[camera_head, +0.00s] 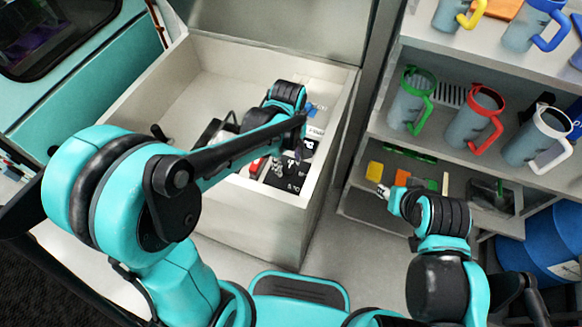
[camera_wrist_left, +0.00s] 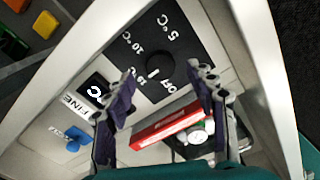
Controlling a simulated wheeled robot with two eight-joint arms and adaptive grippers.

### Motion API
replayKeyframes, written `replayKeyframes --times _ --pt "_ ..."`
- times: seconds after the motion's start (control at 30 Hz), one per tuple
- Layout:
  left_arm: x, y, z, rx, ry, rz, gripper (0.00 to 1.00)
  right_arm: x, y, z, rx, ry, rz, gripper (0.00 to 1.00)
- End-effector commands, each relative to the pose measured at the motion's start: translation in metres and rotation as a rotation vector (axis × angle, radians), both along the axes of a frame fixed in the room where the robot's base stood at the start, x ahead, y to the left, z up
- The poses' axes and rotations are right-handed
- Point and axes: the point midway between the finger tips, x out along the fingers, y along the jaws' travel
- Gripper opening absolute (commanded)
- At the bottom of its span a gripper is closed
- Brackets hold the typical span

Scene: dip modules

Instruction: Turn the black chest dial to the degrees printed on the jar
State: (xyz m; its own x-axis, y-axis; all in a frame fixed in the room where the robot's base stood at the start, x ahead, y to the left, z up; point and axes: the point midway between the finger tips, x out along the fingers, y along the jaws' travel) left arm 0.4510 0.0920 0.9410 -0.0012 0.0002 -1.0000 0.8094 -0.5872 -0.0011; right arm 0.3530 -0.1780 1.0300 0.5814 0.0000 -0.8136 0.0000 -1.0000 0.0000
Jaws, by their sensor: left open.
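The black chest dial (camera_wrist_left: 160,66) is a round knob with a white mark, on a black plate (camera_wrist_left: 186,42) printed with Off, 5°C, 10°C and another value. I cannot tell exactly which label the mark points to. The plate also shows inside the white chest (camera_head: 290,178) in the head view. My left gripper (camera_wrist_left: 165,82) is open and empty, its two fingers on either side of the dial's near side, apart from it as far as I can tell. My right gripper (camera_head: 384,191) is near the lower shelf; its jaws are too small to read. No jar with printed degrees is legible.
The chest's walls (camera_head: 331,125) surround my left gripper. A red block (camera_wrist_left: 170,126), a gauge (camera_wrist_left: 197,135), a blue knob (camera_wrist_left: 73,145) and a FINE label (camera_wrist_left: 76,106) are near the dial. Shelves with several coloured-handled jugs (camera_head: 474,115) stand at right.

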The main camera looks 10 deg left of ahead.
Motion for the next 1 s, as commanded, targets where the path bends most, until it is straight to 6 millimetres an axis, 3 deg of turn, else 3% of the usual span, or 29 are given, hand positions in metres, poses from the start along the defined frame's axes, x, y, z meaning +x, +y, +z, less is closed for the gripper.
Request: replayKeyframes --times 0.03,0.2,0.53,0.7,0.73,1.0 --pt "0.000 0.000 -0.011 0.000 0.000 0.000 0.56 0.000 0.000 -0.006 0.000 0.000 0.000 0.40" --pt "0.000 0.000 -0.027 -0.001 -0.001 -0.001 0.56 0.000 0.000 -0.011 0.000 0.000 0.000 0.40" --pt "0.000 0.000 -0.029 -0.001 -0.001 -0.001 0.56 0.000 0.000 -0.011 0.000 0.000 0.000 0.40" --pt "0.000 0.000 -0.029 -0.001 -0.001 -0.001 0.11 0.000 0.000 -0.011 0.000 0.000 0.000 0.40" --pt "0.000 0.000 -0.029 -0.001 -0.001 -0.001 0.07 0.000 0.000 -0.011 0.000 0.000 0.000 0.40" --pt "0.000 0.000 -0.029 0.000 -0.001 -0.015 0.07 0.000 0.000 -0.011 0.000 0.000 0.000 0.40"
